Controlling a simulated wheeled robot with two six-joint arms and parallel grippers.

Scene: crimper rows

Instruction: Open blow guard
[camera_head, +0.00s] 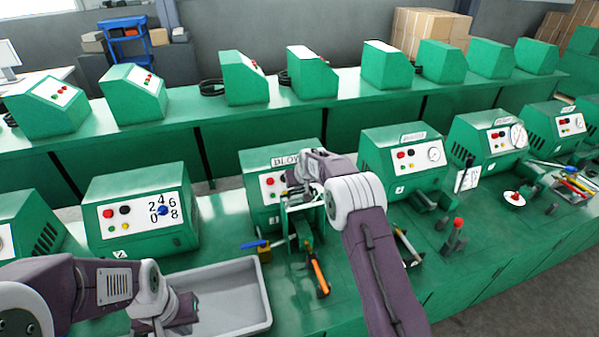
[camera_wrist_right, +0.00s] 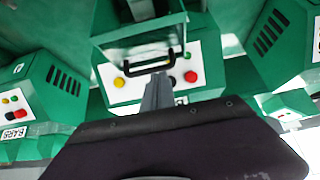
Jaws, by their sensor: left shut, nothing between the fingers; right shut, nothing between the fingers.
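The green machine labelled BLOW (camera_head: 257,205) stands in the middle of the front bench. Its guard (camera_head: 303,205) shows as a pale frame at the machine's front, partly hidden by my right arm. In the right wrist view a black handle (camera_wrist_right: 134,68) crosses in front of a white panel with coloured buttons. My right gripper (camera_wrist_right: 160,82) is shut and empty, its tips overlapping the handle's right part in the picture; I cannot tell whether they touch. In the head view the right gripper (camera_head: 291,187) is at the machine's front. My left gripper (camera_head: 184,312) is shut and empty over the grey tray.
The grey tray (camera_head: 262,300) lies left of the machine. A blue-handled brass valve (camera_head: 262,250) and an orange-handled tool (camera_head: 319,276) lie close to it. Other green machines (camera_head: 140,212) stand on both sides. A red-knobbed lever (camera_head: 456,232) is at the right.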

